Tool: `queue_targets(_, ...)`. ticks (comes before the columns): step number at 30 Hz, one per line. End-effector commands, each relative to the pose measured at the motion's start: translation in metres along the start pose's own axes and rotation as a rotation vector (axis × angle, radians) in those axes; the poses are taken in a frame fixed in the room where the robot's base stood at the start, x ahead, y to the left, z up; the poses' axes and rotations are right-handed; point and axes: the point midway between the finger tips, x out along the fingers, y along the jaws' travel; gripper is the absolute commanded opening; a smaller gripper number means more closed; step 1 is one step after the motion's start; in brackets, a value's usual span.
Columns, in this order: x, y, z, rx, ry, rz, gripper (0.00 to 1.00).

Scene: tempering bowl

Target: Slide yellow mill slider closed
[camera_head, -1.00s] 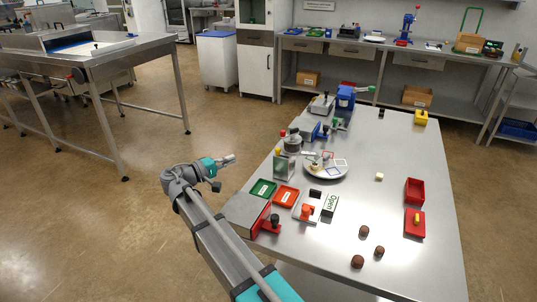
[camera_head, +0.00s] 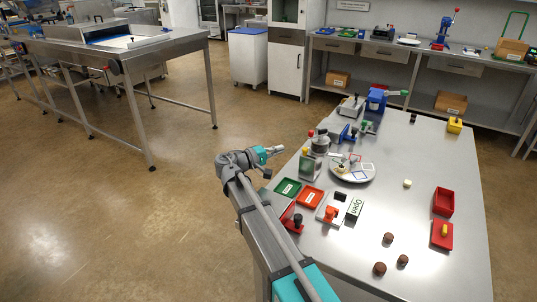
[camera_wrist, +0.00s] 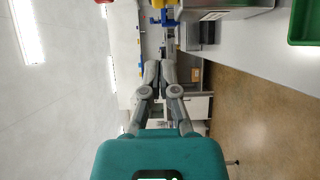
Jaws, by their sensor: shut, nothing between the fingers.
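My gripper (camera_head: 279,150) is shut and empty, left of the steel table's edge in the head view. Its two grey fingers meet in the wrist view (camera_wrist: 160,68). A small yellow knob (camera_head: 306,151), perhaps the mill slider, shows just right of my fingertips, above a dark greenish panel (camera_head: 309,168). A gap remains between it and the gripper. A grey round mill-like body (camera_head: 320,144) with a red knob stands behind it. In the wrist view a yellow piece (camera_wrist: 158,3) is cut off at the top edge. The slider's position cannot be told.
Green (camera_head: 287,188) and red (camera_head: 311,197) trays lie at the table's near left. A white plate (camera_head: 352,177) and a blue device (camera_head: 376,98) stand farther along. The floor left of my gripper is clear.

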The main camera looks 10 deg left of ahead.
Motion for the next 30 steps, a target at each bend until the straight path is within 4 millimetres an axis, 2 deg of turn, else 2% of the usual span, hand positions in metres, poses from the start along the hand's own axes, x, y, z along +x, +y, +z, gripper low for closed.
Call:
queue_targets(3, 0.019, 0.000, 0.000, 0.000, -0.002, 0.000, 0.00)
queue_targets(6, 0.028, 0.000, 0.013, 0.000, -0.002, 0.000, 0.00)
queue_targets(12, 0.041, 0.000, 0.025, 0.000, -0.001, 0.000, 0.00)
queue_targets(30, 0.048, 0.000, 0.034, 0.000, -0.001, 0.000, 0.00)
